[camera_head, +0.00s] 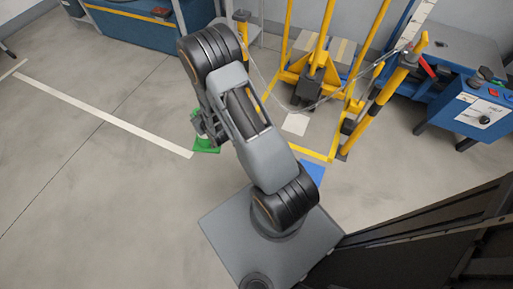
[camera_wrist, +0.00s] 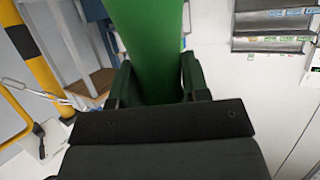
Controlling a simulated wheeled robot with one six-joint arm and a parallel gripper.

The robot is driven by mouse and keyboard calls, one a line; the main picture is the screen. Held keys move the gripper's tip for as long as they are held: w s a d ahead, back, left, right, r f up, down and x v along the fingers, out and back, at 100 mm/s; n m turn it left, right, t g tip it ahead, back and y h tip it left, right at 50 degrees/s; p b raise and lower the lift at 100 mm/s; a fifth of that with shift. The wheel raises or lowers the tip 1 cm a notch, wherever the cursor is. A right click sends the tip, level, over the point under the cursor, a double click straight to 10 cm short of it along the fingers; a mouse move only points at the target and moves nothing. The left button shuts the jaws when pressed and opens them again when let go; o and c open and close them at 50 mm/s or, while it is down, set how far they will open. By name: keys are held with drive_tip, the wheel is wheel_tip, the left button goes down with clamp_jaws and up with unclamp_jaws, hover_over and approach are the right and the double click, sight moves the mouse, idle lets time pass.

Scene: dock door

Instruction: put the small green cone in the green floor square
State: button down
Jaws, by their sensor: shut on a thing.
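The small green cone (camera_wrist: 150,40) fills the upper middle of the wrist view, between the two dark fingers of my gripper (camera_wrist: 157,80), which is shut on it. In the head view my gripper (camera_head: 202,124) is mostly hidden behind my arm, left of it. The green floor square (camera_head: 207,147) shows partly just below the gripper, at the end of a white floor line. I cannot tell from these frames how high the cone is above the floor or whether it touches the square.
A blue floor square (camera_head: 313,171) lies right of my arm, and a white square (camera_head: 296,124) lies behind it. Yellow-black posts (camera_head: 376,101) with a chain stand around a yellow machine. A blue control box (camera_head: 478,112) stands at right. The floor at left is clear.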

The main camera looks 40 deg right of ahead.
drive_tip(key=d+f, duration=0.4)
drive_tip(key=d, duration=0.3)
drive_tip(key=d+f, duration=0.3)
drive_tip(key=d, duration=0.4)
drive_tip(key=s+d+f+y, duration=0.1)
drive_tip(key=s+d+f, duration=0.9)
drive_tip(key=s+d, duration=0.3)
drive_tip(key=w+a+f+n+b, duration=0.1)
drive_tip(key=w+a+f+b, duration=0.6)
drive_tip(key=w+f, duration=0.3)
drive_tip(key=shift+w+a+f, duration=0.25)
drive_tip(key=shift+a+f, duration=0.5)
drive_tip(key=shift+f, duration=0.9)
